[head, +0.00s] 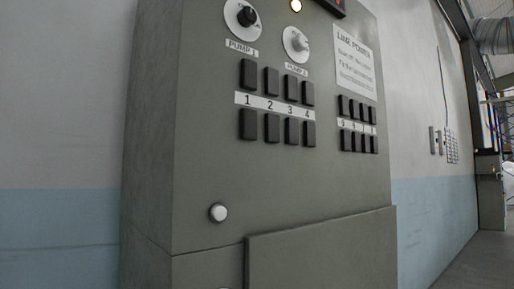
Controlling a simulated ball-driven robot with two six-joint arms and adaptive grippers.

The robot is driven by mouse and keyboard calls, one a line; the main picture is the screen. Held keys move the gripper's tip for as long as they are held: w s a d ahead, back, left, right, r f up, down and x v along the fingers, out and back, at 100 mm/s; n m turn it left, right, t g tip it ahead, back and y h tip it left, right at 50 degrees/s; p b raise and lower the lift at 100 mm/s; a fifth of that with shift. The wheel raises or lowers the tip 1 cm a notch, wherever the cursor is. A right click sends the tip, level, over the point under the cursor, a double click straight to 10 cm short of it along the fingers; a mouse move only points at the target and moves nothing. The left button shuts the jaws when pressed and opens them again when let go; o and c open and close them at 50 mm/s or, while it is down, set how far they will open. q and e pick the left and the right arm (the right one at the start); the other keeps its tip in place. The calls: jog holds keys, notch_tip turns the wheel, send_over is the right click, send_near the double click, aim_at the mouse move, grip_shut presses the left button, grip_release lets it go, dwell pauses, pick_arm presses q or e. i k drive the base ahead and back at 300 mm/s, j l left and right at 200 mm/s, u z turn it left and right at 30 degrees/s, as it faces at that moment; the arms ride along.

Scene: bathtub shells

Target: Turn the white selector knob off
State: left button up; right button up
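The white selector knob (299,42) sits on a round white plate near the top of the grey cabinet (320,180), above the label "PUMP 2". Its exact pointing direction is too small to tell. A black selector knob (246,16) on a like plate is to its left, above the label "PUMP 1". Neither of my grippers shows in the head view.
Black rocker switches (272,128) fill rows below the knobs. A white sign (354,62) reads "LINE POWER". A white round button (218,212) is lower left. A raised panel (320,255) juts out at the bottom.

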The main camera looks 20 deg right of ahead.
aim_at(300, 43)
jog(key=k+z, duration=0.2)
jog(key=z, duration=0.2)
jog(key=k+j+z, duration=0.1)
jog(key=z, duration=0.35)
jog(key=k+l, duration=0.05)
